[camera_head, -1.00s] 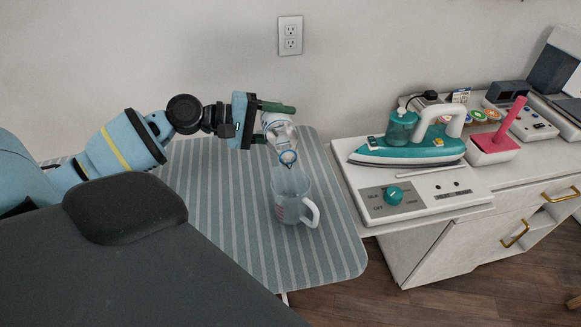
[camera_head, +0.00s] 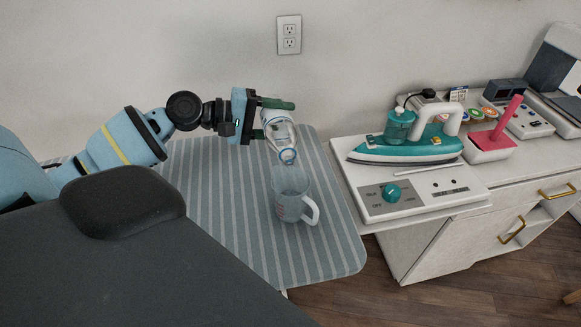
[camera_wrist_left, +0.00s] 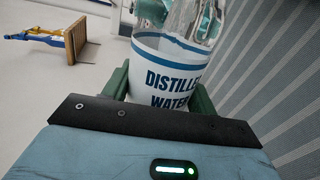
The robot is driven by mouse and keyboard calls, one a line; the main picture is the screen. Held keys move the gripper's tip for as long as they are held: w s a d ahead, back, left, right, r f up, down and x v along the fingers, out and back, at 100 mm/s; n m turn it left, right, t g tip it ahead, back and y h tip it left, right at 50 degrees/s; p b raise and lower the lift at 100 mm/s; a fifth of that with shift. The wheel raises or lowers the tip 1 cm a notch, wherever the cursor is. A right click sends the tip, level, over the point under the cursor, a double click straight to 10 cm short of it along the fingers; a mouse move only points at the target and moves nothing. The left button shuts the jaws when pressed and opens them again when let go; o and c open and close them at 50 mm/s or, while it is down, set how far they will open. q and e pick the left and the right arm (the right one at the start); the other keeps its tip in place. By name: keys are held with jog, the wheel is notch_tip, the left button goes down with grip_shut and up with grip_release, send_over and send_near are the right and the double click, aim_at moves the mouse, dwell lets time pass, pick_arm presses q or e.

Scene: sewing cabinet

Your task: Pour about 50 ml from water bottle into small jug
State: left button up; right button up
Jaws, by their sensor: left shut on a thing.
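The clear water bottle (camera_head: 279,132) is tilted mouth down, its neck just above the small jug (camera_head: 292,207). In the left wrist view the bottle (camera_wrist_left: 165,70) shows a white label with blue bands reading "DISTILLED WATER". My left gripper (camera_head: 277,104), with green fingers, is shut around the bottle's body. The jug is a clear measuring jug with red marks and a white handle on its right. It stands upright on the striped board. I cannot make out a stream or the water level in the jug. My right gripper is not in view.
The striped ironing board (camera_head: 228,220) is clear around the jug. To the right, a teal iron (camera_head: 410,150) sits on a white unit with a knob (camera_head: 391,193). A pink-handled tool (camera_head: 497,137) stands farther right. The wall with an outlet (camera_head: 289,35) is behind.

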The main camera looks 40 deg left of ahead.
pick_arm(q)
jog(key=shift+r, duration=0.25)
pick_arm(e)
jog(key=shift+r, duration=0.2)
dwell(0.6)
